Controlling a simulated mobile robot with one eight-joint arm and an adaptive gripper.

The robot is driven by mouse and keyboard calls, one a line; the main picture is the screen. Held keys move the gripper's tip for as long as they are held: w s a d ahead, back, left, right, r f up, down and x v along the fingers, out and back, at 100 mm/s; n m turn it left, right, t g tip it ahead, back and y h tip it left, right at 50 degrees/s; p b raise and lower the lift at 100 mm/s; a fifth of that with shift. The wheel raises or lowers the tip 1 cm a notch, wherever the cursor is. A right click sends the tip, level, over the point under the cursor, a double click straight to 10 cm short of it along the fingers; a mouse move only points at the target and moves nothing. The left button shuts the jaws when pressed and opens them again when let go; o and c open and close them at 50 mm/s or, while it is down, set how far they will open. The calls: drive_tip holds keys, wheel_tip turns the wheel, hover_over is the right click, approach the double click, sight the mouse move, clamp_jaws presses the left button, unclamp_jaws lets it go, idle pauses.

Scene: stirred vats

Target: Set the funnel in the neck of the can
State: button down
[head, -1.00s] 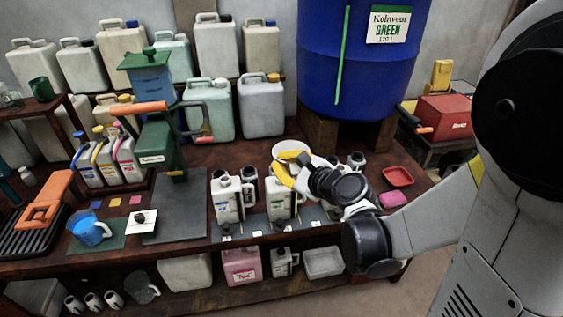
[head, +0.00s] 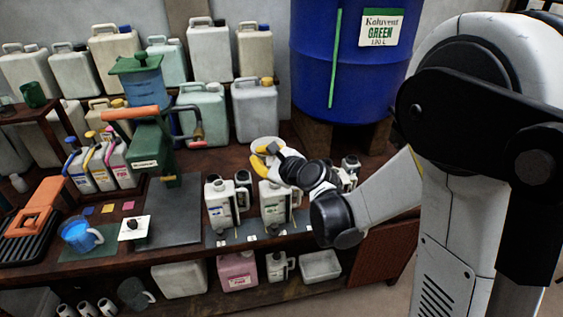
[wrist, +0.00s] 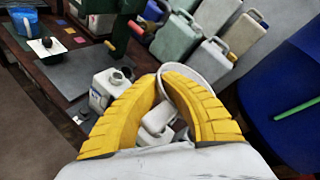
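My gripper (head: 264,151) has yellow fingers that are closed on the rim of the white funnel (head: 262,142), above the bench. In the wrist view, the funnel's round rim (wrist: 221,85) passes between the meeting fingertips (wrist: 160,73). Its spout is hidden. Two white cans with labels stand upright on the bench in front, a left can (head: 219,206) and a right can (head: 272,203). The funnel is higher than the right can and appears apart from it. In the wrist view, a white can (wrist: 158,122) shows between the fingers. I cannot tell which can is meant.
A green press (head: 152,140) stands left of the cans. Large pale jugs (head: 254,110) and a blue drum (head: 345,60) stand behind. A blue mug (head: 78,235) is at the front left. The dark mat (head: 170,228) is mostly clear.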

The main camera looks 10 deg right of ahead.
drive_tip(key=w+a+f+n+y, duration=0.1)
drive_tip(key=w+a, duration=0.3)
drive_tip(key=a, duration=0.4)
drive_tip(key=w+a+f+y, duration=0.1)
drive_tip(key=w+a, duration=0.3)
drive_tip(key=a, duration=0.4)
drive_tip(key=shift+s+f+b, duration=0.15)
drive_tip(key=shift+f+b, duration=1.85)
drive_tip(key=shift+f, duration=0.5)
drive_tip(key=shift+s+f+b, duration=0.1)
drive_tip(key=shift+f+b, duration=1.85)
drive_tip(key=shift+f, duration=0.55)
drive_tip(key=shift+d+f+b, duration=0.1)
drive_tip(key=shift+f+b, duration=0.15)
drive_tip(key=shift+b, duration=0.1)
drive_tip(key=c, duration=1.5)
unclamp_jaws()
drive_tip(key=shift+c, duration=0.2)
drive_tip(key=shift+s, duration=0.1)
